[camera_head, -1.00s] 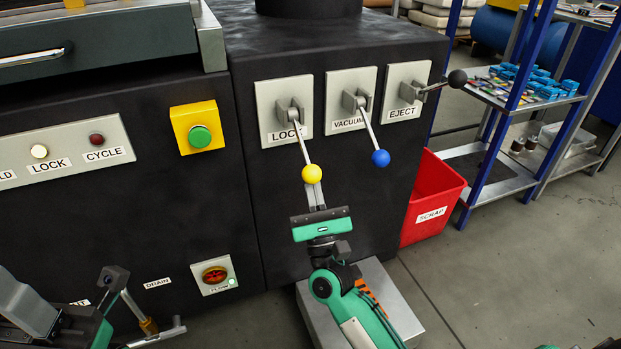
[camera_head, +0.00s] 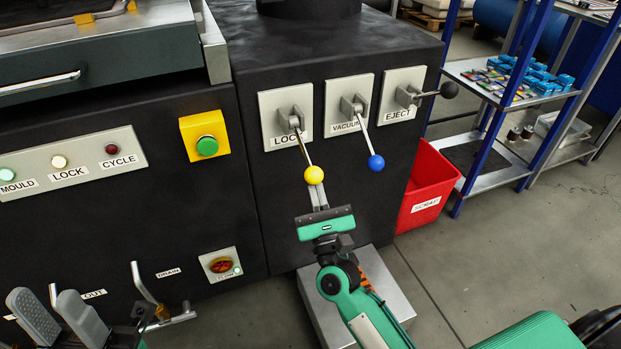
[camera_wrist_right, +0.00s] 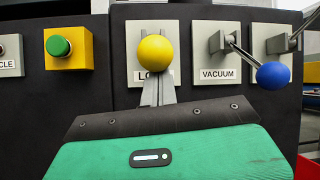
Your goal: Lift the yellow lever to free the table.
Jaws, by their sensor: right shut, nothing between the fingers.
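The yellow lever's ball (camera_head: 314,175) is at the low end of a metal rod that slopes down from the LOCK plate (camera_head: 273,135).
The blue VACUUM lever (camera_head: 376,162) hangs close to the right, with the black EJECT knob (camera_head: 449,90) beyond it. A yellow box with a green button (camera_head: 206,145) is to the left. A red scrap bin (camera_head: 428,180) and blue shelving (camera_head: 501,100) are on the right.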

